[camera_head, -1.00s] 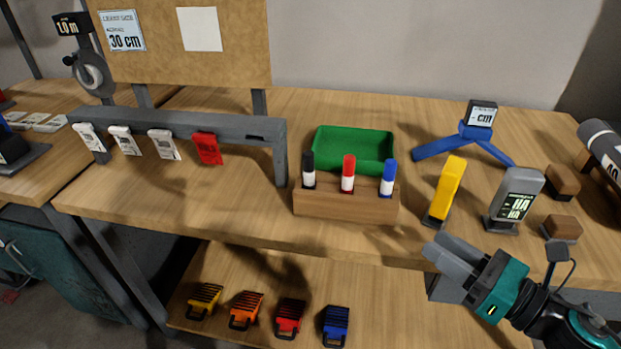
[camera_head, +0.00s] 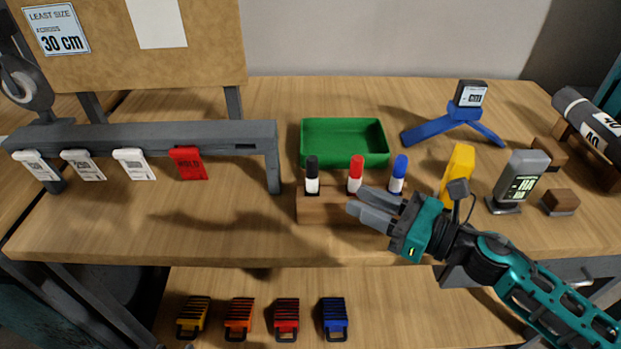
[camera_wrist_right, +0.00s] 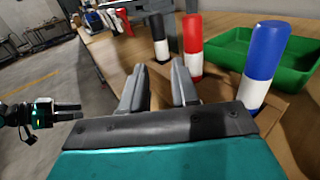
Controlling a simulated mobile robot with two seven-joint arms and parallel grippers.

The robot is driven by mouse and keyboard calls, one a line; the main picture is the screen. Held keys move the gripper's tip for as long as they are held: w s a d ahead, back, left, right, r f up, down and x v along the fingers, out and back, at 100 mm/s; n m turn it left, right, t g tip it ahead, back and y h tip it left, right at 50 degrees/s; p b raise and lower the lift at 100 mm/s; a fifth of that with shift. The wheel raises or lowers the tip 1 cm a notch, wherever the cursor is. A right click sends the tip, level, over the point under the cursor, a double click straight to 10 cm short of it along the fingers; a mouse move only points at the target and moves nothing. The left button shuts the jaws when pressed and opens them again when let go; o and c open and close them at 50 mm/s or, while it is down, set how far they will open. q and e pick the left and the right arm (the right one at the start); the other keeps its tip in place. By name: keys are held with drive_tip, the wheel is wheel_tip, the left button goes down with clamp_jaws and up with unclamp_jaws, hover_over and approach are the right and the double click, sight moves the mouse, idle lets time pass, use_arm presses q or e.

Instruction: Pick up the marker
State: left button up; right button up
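Three capped markers stand upright in a wooden block (camera_head: 312,208): a black one (camera_head: 312,178), a red one (camera_head: 356,176) and a blue one (camera_head: 398,178). The black marker (camera_wrist_right: 158,36), red marker (camera_wrist_right: 193,44) and blue marker (camera_wrist_right: 264,62) also show in the right wrist view. My right gripper (camera_head: 364,202) is just in front of the block's right half, by the red and blue markers. Its fingers (camera_wrist_right: 160,78) are apart with nothing between them. My left gripper (camera_wrist_right: 72,112) shows small at the left of the wrist view, fingers apart and empty.
A green tray (camera_head: 343,163) stands behind the block. A yellow device (camera_head: 460,168), a grey meter (camera_head: 518,182) and a blue tripod stand (camera_head: 450,124) are on the right. A grey rail (camera_head: 215,138) with hanging tags is on the left. Bare tabletop (camera_head: 215,225) lies between.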

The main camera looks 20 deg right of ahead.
sight(317, 182)
drive_tip(key=shift+f+p+x, duration=0.2)
drive_tip(key=shift+p+x, duration=0.6)
drive_tip(key=shift+x, duration=3.5)
clamp_jaws()
